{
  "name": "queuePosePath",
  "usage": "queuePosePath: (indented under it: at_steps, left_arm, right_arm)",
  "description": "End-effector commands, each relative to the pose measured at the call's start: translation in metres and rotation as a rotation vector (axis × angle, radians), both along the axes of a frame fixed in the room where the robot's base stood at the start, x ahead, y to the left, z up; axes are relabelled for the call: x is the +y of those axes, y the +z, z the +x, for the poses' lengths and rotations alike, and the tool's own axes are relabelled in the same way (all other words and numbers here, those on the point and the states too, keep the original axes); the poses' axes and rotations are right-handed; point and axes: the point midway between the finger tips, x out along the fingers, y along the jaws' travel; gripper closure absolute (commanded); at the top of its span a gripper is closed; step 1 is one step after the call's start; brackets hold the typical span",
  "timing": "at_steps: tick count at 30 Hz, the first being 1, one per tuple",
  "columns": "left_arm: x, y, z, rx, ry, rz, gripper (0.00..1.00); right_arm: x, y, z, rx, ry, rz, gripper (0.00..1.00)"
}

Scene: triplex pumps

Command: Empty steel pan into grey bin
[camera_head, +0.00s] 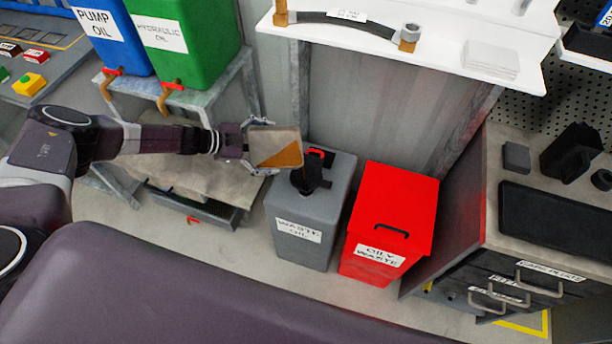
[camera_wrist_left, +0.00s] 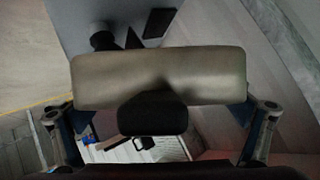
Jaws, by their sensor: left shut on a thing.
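The steel pan (camera_head: 262,137) is tilted in the head view, with brown oil (camera_head: 285,157) pooled toward its lower right corner. My left gripper (camera_head: 246,148) is shut on the pan at its left side. The pan is up beside and above the black funnel (camera_head: 311,178) on the grey bin (camera_head: 298,238), labelled WASTE OIL. I cannot tell whether oil is running into the funnel. In the left wrist view, the pan's side (camera_wrist_left: 200,72) spans between the fingers, with a dark handle (camera_wrist_left: 152,113) below it. My right gripper is not in view.
A red OILY WASTE bin (camera_head: 395,215) with a closed lid stands right of the grey bin. Blue (camera_head: 112,35) and green (camera_head: 190,40) oil tanks stand on a rack at upper left. A white shelf (camera_head: 430,55) overhangs behind. A bench (camera_head: 520,148) stands right.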

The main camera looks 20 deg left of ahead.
Motion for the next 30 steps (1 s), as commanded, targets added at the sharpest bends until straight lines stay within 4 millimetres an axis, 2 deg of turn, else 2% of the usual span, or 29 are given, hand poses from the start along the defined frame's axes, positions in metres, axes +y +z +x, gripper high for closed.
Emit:
queuePosePath:
  at_steps: [30]
  left_arm:
    - [-0.0020,0.0031,-0.0004,-0.021,0.000,0.029,0.43]
  right_arm:
    - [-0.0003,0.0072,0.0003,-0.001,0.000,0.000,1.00]
